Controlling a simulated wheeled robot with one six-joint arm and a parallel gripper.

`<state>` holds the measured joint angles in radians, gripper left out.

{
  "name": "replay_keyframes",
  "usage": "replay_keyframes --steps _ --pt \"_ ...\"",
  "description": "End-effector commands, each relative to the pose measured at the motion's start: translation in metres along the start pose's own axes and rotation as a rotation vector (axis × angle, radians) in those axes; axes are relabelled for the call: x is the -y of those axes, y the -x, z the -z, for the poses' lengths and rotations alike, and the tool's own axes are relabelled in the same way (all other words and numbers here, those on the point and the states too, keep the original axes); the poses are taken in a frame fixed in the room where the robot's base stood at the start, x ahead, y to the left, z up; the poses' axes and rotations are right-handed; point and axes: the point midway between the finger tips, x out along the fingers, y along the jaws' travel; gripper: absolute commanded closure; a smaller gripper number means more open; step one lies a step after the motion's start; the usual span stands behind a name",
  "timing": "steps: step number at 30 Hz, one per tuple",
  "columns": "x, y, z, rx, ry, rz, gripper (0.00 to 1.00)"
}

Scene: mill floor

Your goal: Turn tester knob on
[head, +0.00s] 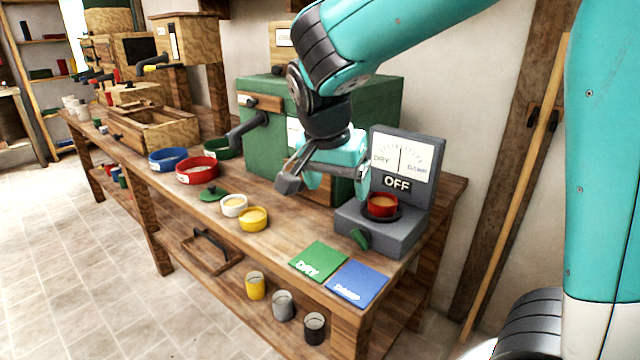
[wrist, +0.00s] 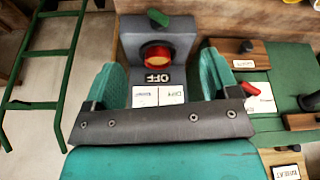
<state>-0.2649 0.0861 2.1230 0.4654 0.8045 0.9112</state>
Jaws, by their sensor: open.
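The grey tester (head: 385,233) stands at the right end of the wooden bench. Its dial panel (head: 402,157) reads DRY and DAMP, with an OFF label below. A red cup (head: 382,205) with tan contents sits on its round plate. The green knob (head: 360,239) is on the tester's front face. In the wrist view the tester (wrist: 186,42), the red cup (wrist: 158,56) and the green knob (wrist: 158,17) lie beyond the fingers. My gripper (head: 322,186) is open and empty, above the bench left of the tester. Its fingers (wrist: 160,85) are spread wide in the wrist view.
A green DRY card (head: 318,258) and a blue DAMP card (head: 357,284) lie before the tester. White (head: 233,205) and yellow (head: 253,218) cups stand left of them. A green machine (head: 262,150) with a dark handle is behind my gripper. Open floor lies in front.

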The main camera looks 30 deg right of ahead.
Motion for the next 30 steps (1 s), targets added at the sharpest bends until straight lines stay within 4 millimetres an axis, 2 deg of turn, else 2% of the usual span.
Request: replay_keyframes --steps 1,9,15,22,30 --pt "-0.003 0.013 -0.005 0.023 0.077 0.024 0.19" --pt "-0.013 0.044 -0.050 0.137 0.502 0.159 0.19" --pt "-0.024 0.066 -0.081 0.195 0.758 0.260 0.19" --pt "-0.034 0.081 -0.103 0.229 0.935 0.339 0.19" --pt "-0.036 0.084 -0.109 0.237 0.981 0.361 0.19"
